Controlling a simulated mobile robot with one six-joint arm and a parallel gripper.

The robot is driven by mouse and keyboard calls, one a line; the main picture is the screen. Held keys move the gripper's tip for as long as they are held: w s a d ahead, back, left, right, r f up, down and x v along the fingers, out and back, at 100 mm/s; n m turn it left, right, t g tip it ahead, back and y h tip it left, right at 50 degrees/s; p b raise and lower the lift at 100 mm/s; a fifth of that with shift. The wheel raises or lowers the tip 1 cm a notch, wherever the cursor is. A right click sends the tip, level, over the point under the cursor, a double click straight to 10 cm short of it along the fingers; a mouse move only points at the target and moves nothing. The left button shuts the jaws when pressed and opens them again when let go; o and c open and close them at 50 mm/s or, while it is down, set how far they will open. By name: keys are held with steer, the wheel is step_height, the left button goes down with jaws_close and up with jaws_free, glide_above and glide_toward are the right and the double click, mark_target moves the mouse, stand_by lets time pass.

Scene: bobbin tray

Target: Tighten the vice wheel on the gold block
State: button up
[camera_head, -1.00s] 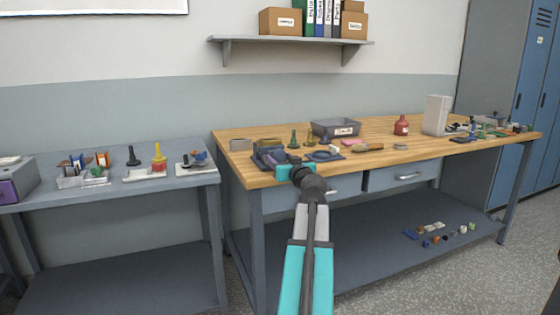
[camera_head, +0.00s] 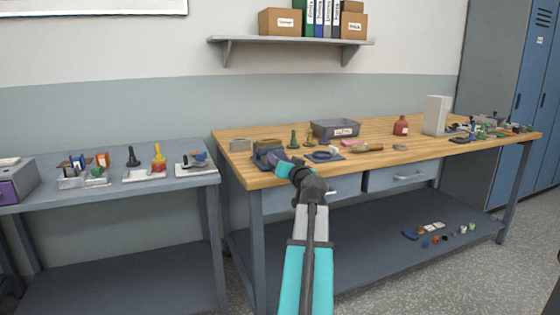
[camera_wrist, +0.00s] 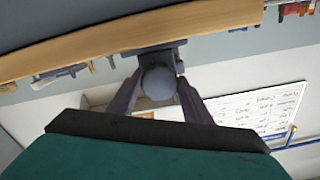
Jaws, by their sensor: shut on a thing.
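The blue-grey vice (camera_head: 262,160) stands at the left front corner of the wooden bench. The gold block (camera_head: 267,143) shows at the top of the vice, behind its front part. My gripper (camera_head: 277,157) is at the front of the vice, with its dark purple fingers pointing at it. In the wrist view the round grey vice wheel (camera_wrist: 158,82) sits between the two fingers of my gripper (camera_wrist: 160,92), one on each side. My gripper is shut on the wheel. The gold block cannot be made out surely in the wrist view.
Right of the vice on the wooden bench (camera_head: 225,150) are green and yellow upright pieces, a blue mat (camera_head: 325,157) and a grey bin (camera_head: 335,129). A lower grey table (camera_head: 120,190) with small trays stands at the left.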

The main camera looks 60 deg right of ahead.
steer(key=shift+w+m, duration=0.1)
steer(key=shift+m, duration=1.1)
steer(key=shift+a, duration=0.1)
stand_by(0.5)
steer(key=o, duration=1.1)
steer(key=shift+c, duration=0.2)
